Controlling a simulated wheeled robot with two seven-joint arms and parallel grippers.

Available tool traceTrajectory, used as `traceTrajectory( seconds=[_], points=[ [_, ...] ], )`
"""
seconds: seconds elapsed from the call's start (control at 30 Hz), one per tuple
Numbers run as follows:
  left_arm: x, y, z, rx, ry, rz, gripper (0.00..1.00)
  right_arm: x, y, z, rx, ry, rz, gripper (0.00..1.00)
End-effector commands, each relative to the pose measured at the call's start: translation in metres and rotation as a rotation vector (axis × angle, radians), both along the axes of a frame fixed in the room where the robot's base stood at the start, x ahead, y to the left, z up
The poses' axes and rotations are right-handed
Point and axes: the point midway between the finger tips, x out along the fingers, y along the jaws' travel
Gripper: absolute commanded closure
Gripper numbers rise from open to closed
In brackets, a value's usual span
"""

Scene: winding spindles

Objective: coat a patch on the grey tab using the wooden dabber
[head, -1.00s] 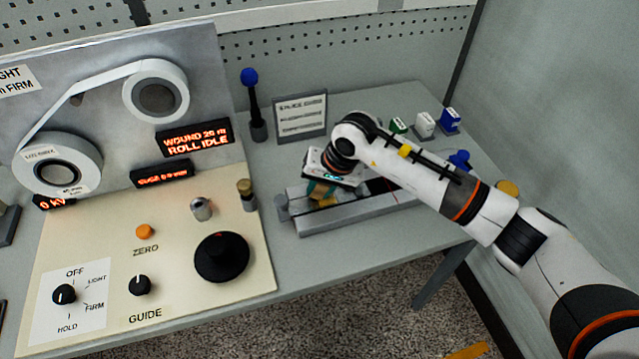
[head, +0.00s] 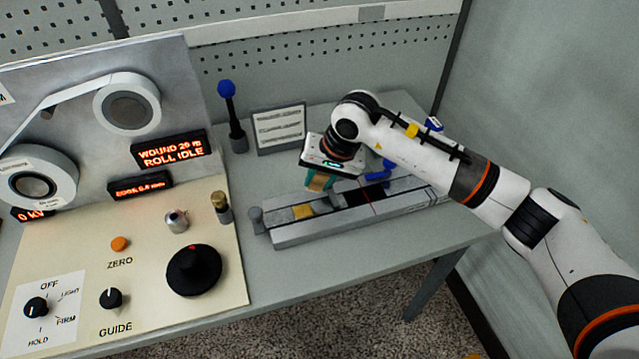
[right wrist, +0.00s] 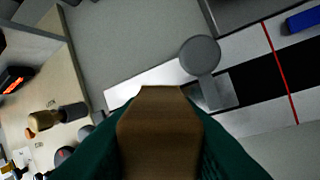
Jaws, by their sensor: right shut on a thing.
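My right gripper (head: 320,180) is shut on the wooden dabber (head: 315,184), just above the back side of the long grey block. In the right wrist view, the brown dabber (right wrist: 160,130) fills the lower middle between the dark green fingers and hides what lies under it. A small grey tab (right wrist: 215,92) lies at the left end of a black strip, with a round grey disc beside it. My left gripper is not in view.
The block (head: 330,228) bears a black section and a red line, with a blue part (head: 380,172) behind. A blue-topped post (head: 228,100) and a framed card (head: 278,128) stand behind. The control panel (head: 130,280) is at left. Bare table lies in front of the block.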

Motion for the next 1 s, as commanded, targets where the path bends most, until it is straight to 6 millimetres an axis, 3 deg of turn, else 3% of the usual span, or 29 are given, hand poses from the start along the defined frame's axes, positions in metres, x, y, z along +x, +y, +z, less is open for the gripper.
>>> traceTrajectory(
  seconds=[0.33, 1.0],
  points=[
    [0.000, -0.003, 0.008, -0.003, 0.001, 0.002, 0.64, 0.000, 0.000, 0.029, 0.000, -0.001, -0.008, 0.96],
    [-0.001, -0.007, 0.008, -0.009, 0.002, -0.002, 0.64, 0.000, 0.000, 0.030, 0.000, 0.000, -0.010, 0.96]
  ],
)
